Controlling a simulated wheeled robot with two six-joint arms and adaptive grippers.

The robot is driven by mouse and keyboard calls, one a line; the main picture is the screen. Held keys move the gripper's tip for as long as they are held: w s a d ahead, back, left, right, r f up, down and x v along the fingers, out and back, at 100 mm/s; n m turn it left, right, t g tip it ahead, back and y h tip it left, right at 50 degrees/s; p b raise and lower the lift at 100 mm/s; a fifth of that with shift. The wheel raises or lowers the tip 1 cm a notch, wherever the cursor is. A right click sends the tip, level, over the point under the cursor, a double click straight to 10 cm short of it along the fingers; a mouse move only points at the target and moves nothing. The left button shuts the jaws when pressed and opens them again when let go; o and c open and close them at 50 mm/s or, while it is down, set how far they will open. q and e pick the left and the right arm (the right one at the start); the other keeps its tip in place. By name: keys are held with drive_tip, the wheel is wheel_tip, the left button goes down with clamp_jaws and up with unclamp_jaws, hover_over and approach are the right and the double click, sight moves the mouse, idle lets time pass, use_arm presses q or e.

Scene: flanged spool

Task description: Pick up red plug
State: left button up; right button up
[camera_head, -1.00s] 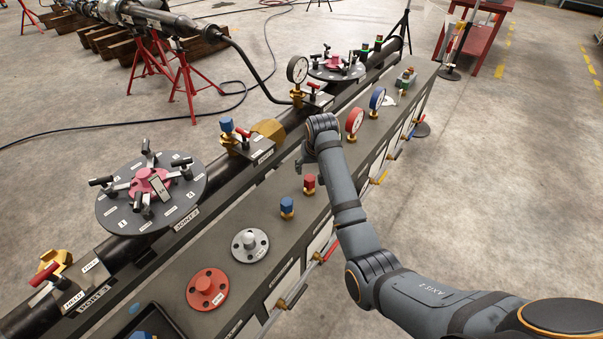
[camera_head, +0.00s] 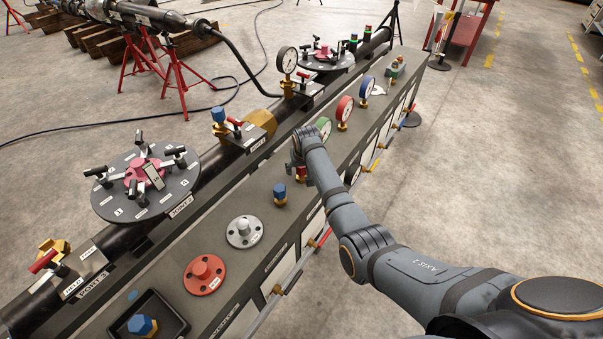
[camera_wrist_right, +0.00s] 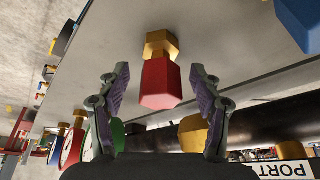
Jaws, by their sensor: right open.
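The red plug (camera_head: 301,174) stands on the grey bench top, partly hidden by my right arm in the head view. In the right wrist view the red plug (camera_wrist_right: 161,84) has a red hexagonal head on a brass base. My right gripper (camera_wrist_right: 159,68) is open, with one finger on each side of the red head and gaps between. In the head view my right gripper (camera_head: 299,158) is at the red plug, its fingers mostly hidden by the wrist. My left gripper is not in view.
A blue plug (camera_head: 280,194) stands close beside the red one. Green (camera_head: 324,128), red (camera_head: 345,109) and blue (camera_head: 367,87) gauges stand behind. Silver (camera_head: 244,231) and red (camera_head: 205,273) flanged discs lie nearer. A black pipe with valves runs along the left.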

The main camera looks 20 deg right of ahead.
drive_tip(key=shift+s+r, duration=0.1)
drive_tip(key=shift+c, duration=0.9)
clamp_jaws()
